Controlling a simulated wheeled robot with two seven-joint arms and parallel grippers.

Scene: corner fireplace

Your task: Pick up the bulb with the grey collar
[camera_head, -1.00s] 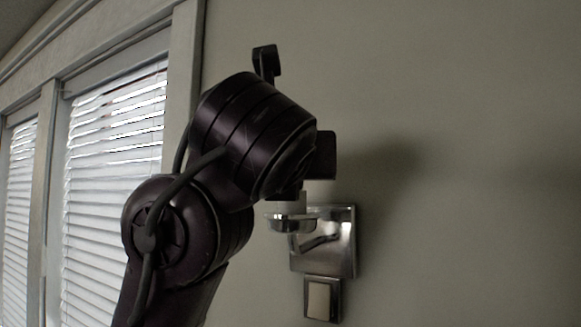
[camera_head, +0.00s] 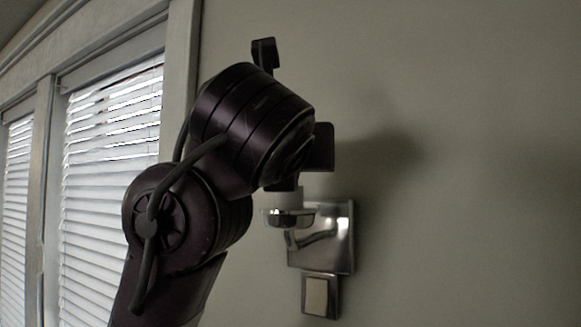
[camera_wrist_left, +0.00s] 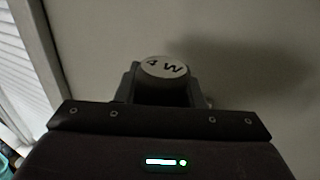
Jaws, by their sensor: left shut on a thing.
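My left gripper (camera_head: 288,186) reaches over a chrome wall lamp (camera_head: 320,240) from above. It is shut on the bulb, whose pale round face marked "4 W" (camera_wrist_left: 164,68) shows between the dark fingers in the left wrist view. In the head view, a short pale piece (camera_head: 287,199) shows between the gripper and the lamp's chrome cup (camera_head: 288,217). It looks like the bulb's lower part, right at the cup; I cannot tell whether it touches. The collar's colour cannot be made out. My right gripper is not in view.
The lamp's plate sits on a plain grey wall (camera_head: 470,150), with a switch (camera_head: 316,296) just below it. A window with white blinds (camera_head: 110,170) is at the left. The wall to the right is clear.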

